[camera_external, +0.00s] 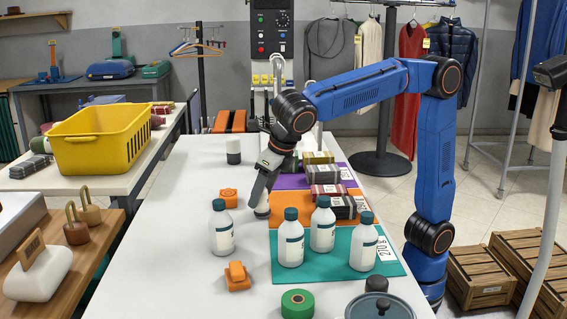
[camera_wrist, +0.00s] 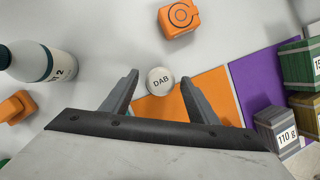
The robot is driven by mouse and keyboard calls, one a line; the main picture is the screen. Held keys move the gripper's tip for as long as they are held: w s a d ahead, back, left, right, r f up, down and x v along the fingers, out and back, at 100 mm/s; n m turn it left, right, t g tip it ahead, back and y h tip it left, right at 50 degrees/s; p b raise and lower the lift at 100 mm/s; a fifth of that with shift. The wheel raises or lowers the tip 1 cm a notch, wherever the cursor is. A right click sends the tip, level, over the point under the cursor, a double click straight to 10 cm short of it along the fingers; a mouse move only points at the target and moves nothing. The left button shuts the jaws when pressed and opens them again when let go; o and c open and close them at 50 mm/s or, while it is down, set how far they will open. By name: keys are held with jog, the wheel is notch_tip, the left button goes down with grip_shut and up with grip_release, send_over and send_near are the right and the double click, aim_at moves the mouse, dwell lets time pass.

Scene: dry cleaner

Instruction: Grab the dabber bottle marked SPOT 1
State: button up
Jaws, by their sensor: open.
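Several white bottles with teal caps stand at the front of the table in the external view. One (camera_external: 222,230) is on bare white tabletop; others (camera_external: 291,240), (camera_external: 323,226) and (camera_external: 364,244) are on the teal mat (camera_external: 395,268). Their marks are unreadable there. In the wrist view, a bottle at left (camera_wrist: 58,66) has a label ending in "T 2". I cannot see a SPOT 1 mark. My gripper (camera_external: 261,203) is open and points down over a small white round item lettered DAB (camera_wrist: 160,81), which lies between and beyond the fingertips, not visibly touched.
Orange blocks (camera_external: 228,197) and (camera_external: 237,276) flank the left bottle. Striped bundles (camera_external: 326,173) lie on orange and purple mats (camera_external: 288,181) to the right. Left tabletop is mostly clear.

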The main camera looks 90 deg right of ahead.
jog(key=shift+w+d+f, duration=0.15)
jog(key=shift+w+f, duration=0.05)
jog(key=shift+f, duration=0.4)
jog(key=shift+c, duration=0.6)
jog(key=c, duration=1)
jog(key=shift+c, duration=0.4)
jog(key=shift+r, duration=0.1)
